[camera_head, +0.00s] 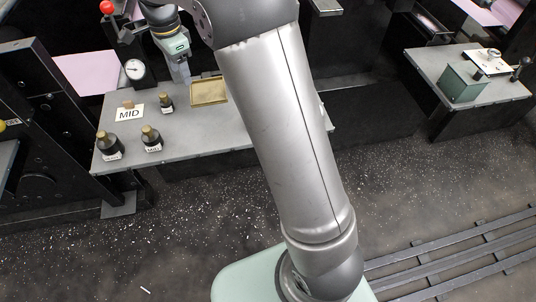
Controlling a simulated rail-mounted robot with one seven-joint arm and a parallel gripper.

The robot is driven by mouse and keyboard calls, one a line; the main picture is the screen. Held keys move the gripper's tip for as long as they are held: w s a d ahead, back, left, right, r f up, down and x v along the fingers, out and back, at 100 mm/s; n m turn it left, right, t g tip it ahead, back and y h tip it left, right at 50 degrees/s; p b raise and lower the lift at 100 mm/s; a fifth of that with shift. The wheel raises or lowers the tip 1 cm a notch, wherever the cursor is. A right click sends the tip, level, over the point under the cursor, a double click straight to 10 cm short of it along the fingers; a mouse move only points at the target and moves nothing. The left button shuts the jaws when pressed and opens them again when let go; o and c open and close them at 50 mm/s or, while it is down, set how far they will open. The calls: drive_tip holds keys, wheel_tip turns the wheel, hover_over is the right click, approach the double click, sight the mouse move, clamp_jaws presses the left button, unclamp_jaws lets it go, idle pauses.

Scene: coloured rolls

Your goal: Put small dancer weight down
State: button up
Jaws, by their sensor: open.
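Several dark weights with brass-coloured tops and small white labels stand upright on the grey table (195,143). The smallest-looking one (167,104), likely the small dancer weight, stands right of the MID sign (129,113); its label is too small to read. Two larger weights, one in the middle (151,139) and one at the left (109,146), stand nearer the table's front edge. My gripper (186,80) is open and points down, above and right of the smallest weight, apart from it in the picture. Its fingertips are small and hard to make out.
A shallow brass-coloured tray (209,92) lies right of the smallest weight. A round dial gauge (135,69) and a red ball knob (107,7) stand behind the table's left part. A second table (509,87) with a green box (463,85) stands at right.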

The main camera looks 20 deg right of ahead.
drive_tip(key=s+d+f+n, duration=0.1)
drive_tip(key=s+d+n, duration=0.3)
drive_tip(key=s, duration=0.7)
drive_tip(key=s+d+f+n, duration=0.2)
drive_tip(key=s+d+n, duration=0.2)
drive_tip(key=s, duration=0.6)
drive_tip(key=s+d+f+n, duration=0.2)
drive_tip(key=s+d+n, duration=0.2)
drive_tip(key=s, duration=0.7)
drive_tip(key=n, duration=0.2)
drive_tip(key=shift+s+f+n, duration=0.15)
drive_tip(key=shift+s+n, duration=0.15)
drive_tip(key=shift+n, duration=0.1)
